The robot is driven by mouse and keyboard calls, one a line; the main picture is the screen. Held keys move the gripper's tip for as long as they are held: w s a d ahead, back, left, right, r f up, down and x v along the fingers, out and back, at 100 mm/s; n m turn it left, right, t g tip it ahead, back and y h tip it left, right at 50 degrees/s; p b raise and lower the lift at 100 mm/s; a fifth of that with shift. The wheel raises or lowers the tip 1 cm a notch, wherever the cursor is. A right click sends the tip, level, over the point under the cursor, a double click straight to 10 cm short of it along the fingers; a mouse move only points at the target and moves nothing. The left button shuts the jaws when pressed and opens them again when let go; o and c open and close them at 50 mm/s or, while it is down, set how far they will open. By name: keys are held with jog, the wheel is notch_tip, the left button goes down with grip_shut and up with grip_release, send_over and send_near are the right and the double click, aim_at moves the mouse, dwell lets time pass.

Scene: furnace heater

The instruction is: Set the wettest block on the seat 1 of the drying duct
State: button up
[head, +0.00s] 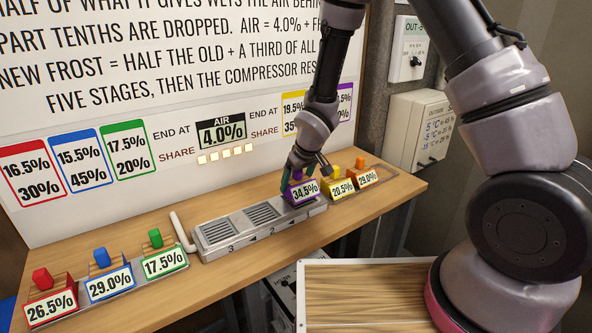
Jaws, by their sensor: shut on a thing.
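The grey drying duct (264,241) lies on the wooden shelf, with slotted grilles and the numbers 3 and 2 readable on its front. A purple block (303,199) labelled 34.5% is at the duct's right end, where the seat number is not readable. My gripper (304,176) points down and is shut on the purple block's top. The block appears upright on or just above that end; I cannot tell whether it touches. Its label is the highest among the blocks in view.
Red (51,304), blue (108,283) and green (165,262) blocks stand in a tray at left, labelled 26.5%, 29.0% and 17.5%. Yellow (341,189) and orange (367,178) blocks stand close right of my gripper. A white pipe (182,232) rises at the duct's left end.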

aim_at(300, 176)
jog(key=shift+f, duration=0.65)
jog(key=shift+f, duration=0.25)
jog(key=o, duration=1.3)
jog(key=v, duration=1)
jog(key=shift+s+r, duration=0.1)
jog(key=shift+r, duration=0.25)
